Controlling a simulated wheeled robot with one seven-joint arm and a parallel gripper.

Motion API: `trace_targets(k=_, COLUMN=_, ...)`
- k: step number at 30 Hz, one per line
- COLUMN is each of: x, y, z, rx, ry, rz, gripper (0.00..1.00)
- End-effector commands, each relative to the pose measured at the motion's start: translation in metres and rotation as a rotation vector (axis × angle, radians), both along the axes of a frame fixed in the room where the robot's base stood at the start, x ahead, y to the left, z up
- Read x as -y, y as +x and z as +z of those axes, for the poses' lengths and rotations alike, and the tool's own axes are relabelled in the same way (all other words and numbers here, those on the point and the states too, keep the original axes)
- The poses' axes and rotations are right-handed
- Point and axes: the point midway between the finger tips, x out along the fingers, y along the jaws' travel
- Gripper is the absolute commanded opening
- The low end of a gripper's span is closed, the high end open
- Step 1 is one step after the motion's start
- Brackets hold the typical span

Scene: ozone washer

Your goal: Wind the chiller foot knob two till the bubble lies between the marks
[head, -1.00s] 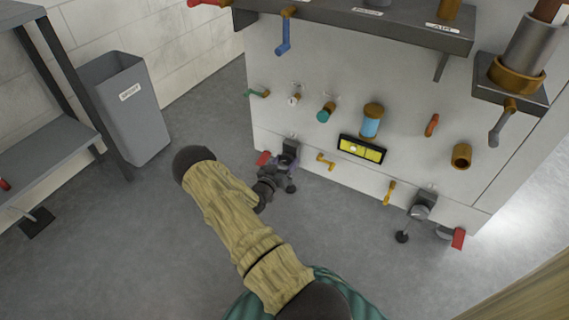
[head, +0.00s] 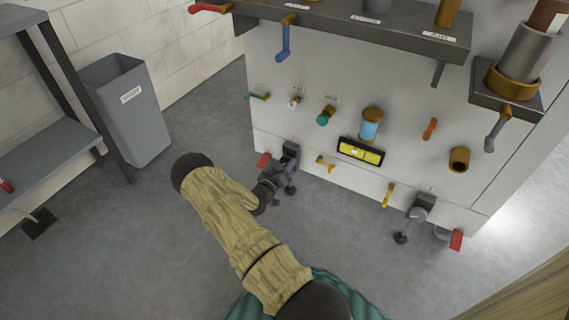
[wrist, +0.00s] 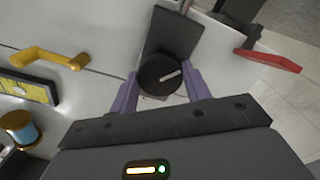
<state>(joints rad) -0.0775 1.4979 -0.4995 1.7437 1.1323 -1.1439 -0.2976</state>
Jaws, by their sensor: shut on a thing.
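My gripper (wrist: 163,86) has its purple fingers on either side of a dark round knob (wrist: 160,74) with a pale pointer line, and is shut on it. The knob sits below a dark grey bracket at the machine's lower left foot. In the head view my gripper (head: 278,179) is at that foot and hides most of the knob. The yellow bubble level (head: 361,151) is on the front panel; its pale bubble appears left of the middle. The marks are too small to read. It shows partly at the left edge of the wrist view (wrist: 38,90).
A second foot with a round knob (head: 418,213) stands at the lower right, beside a red tab (head: 456,240). Another red tab (wrist: 268,60) is close to my gripper. An orange handle (wrist: 48,58) sticks out of the panel. A grey bin (head: 128,110) stands left; floor between is clear.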

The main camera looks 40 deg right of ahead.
Motion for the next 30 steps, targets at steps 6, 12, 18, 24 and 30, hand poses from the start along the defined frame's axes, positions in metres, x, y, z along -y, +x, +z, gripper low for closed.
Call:
trace_targets(k=6, x=-0.0008, y=-0.001, z=0.0001, rx=-0.19, ry=-0.077, rz=-0.001, gripper=0.25)
trace_targets(k=12, x=-0.0011, y=-0.0013, z=-0.001, rx=-0.367, ry=-0.15, rz=0.0, gripper=0.25)
trace_targets(k=18, x=-0.001, y=-0.0015, z=-0.0012, rx=-0.543, ry=-0.222, rz=-0.001, gripper=0.25)
trace_targets(k=24, x=-0.0008, y=-0.0017, z=-0.0019, rx=-0.719, ry=-0.294, rz=0.0, gripper=0.25)
trace_targets(k=30, x=-0.0011, y=-0.0016, z=-0.0024, rx=-0.893, ry=-0.366, rz=0.0, gripper=0.25)
